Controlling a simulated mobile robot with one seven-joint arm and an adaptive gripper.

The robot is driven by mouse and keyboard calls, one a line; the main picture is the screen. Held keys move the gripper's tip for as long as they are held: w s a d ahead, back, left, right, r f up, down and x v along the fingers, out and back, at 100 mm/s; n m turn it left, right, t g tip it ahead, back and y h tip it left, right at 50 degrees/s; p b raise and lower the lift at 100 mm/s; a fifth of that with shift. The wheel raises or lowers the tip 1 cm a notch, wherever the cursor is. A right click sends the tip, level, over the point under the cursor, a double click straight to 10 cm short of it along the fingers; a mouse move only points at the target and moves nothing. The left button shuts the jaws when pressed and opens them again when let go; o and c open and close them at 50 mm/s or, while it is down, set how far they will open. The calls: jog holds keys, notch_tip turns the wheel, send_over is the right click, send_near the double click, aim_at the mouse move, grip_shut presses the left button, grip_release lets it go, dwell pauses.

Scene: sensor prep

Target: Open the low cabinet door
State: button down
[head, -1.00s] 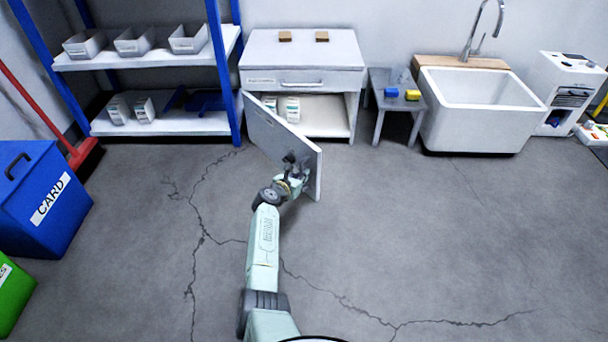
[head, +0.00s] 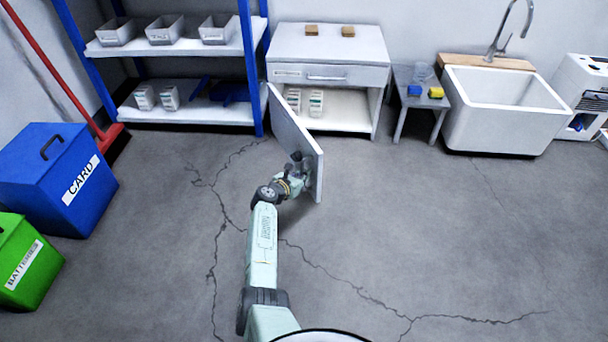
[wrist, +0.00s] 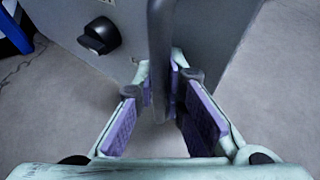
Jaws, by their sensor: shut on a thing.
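Small white boxes (head: 303,102) show on the shelf inside. My gripper (head: 300,172) is at the door's outer free end. In the wrist view my gripper (wrist: 163,100) has its purple-padded fingers around a dark vertical bar handle (wrist: 160,55) on the grey door panel (wrist: 205,30). It is shut on this handle. A black knob-like part (wrist: 100,35) sits on the panel to the left.
A blue shelf rack (head: 190,115) stands left of the cabinet. A small stool (head: 420,105) and a white sink (head: 500,115) are to the right. Blue (head: 50,180) and green (head: 25,262) bins are at the left. The floor (head: 420,230) in front is clear.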

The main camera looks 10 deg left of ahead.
jog(key=shift+a+r, duration=0.1)
jog(key=shift+a, duration=0.25)
jog(key=c, duration=1.9)
grip_release()
jog(key=shift+d, duration=0.25)
